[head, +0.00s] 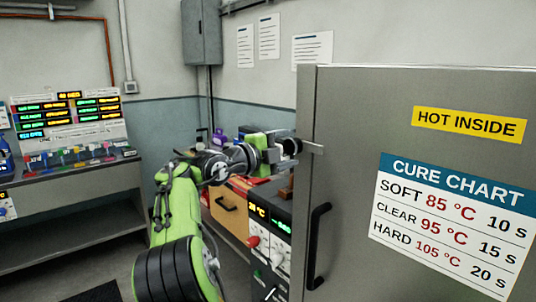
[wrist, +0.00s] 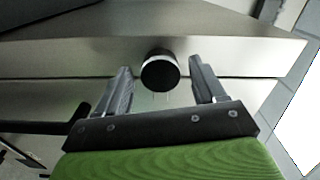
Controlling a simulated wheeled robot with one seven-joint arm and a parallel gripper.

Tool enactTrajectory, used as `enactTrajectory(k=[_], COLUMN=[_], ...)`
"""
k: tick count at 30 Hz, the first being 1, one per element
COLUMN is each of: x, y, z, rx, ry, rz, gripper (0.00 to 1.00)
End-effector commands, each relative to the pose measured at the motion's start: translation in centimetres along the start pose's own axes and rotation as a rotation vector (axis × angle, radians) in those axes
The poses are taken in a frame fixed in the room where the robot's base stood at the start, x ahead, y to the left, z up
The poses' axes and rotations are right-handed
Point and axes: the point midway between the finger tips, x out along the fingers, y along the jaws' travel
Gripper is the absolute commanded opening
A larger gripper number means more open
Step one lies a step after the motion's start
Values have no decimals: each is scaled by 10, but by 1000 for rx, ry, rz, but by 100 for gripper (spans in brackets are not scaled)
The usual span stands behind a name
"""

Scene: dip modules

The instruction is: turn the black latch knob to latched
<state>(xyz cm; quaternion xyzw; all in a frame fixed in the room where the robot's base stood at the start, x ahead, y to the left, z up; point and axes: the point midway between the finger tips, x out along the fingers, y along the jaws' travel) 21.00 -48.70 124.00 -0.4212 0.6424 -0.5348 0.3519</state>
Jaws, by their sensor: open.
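The black round latch knob (wrist: 160,72) shows in the wrist view with a pale metal rim, on the grey metal oven or cabinet front. My gripper (wrist: 160,70) is open, its two fingers apart on the left and right of the knob. Small gaps show on both sides, so the fingers do not appear to touch it. In the head view my gripper (head: 298,147) is at the upper left edge of the grey cabinet (head: 350,120). The knob cannot be clearly told apart from the gripper there, and its turn angle is unclear.
A black door handle (head: 318,245) stands out below my gripper. A bench with lit displays (head: 68,150) is at the far left.

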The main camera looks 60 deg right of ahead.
Motion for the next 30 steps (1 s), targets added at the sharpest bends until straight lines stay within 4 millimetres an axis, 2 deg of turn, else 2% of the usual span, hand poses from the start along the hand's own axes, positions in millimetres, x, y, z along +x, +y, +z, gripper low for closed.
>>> enactTrajectory(k=[9,15,20,30], x=[-91,-131,-140,-140], y=[0,0,1,1], z=[2,1,0,0], rx=[0,-2,-1,0], ry=[-9,-3,0,0], rz=[-1,1,1,1], gripper=[69,69,69,69])
